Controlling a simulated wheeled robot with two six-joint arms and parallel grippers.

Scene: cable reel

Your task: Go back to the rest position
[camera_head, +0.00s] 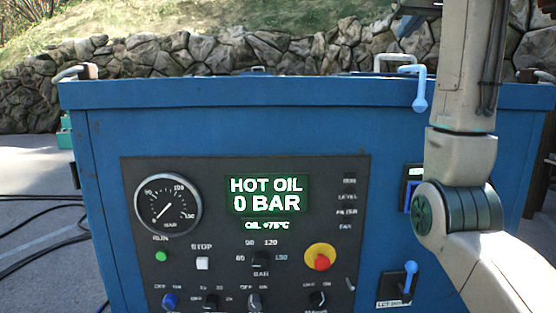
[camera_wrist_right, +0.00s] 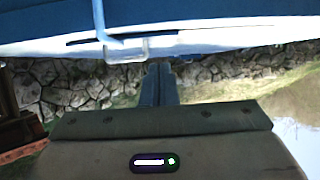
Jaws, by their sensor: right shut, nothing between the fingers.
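My right gripper (camera_wrist_right: 159,70) shows in the right wrist view with its two dark fingers together and nothing between them. It points toward the blue cabinet (camera_head: 270,92), which fills the top of that upside-down view. In the head view my right arm rises on the right, in front of the cabinet's right side, and leaves the picture at the top. A dark part at the top edge there is cut off. My left gripper is out of view.
The control panel (camera_head: 220,215) reads "HOT OIL 0 BAR" and "OIL +75°C". A light-blue lever (camera_head: 419,92) stands at the top right edge, near a pale handle (camera_head: 394,60). Another blue lever (camera_head: 409,278) is lower right. Black cables (camera_head: 40,235) lie left; a stone wall (camera_head: 200,52) stands behind.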

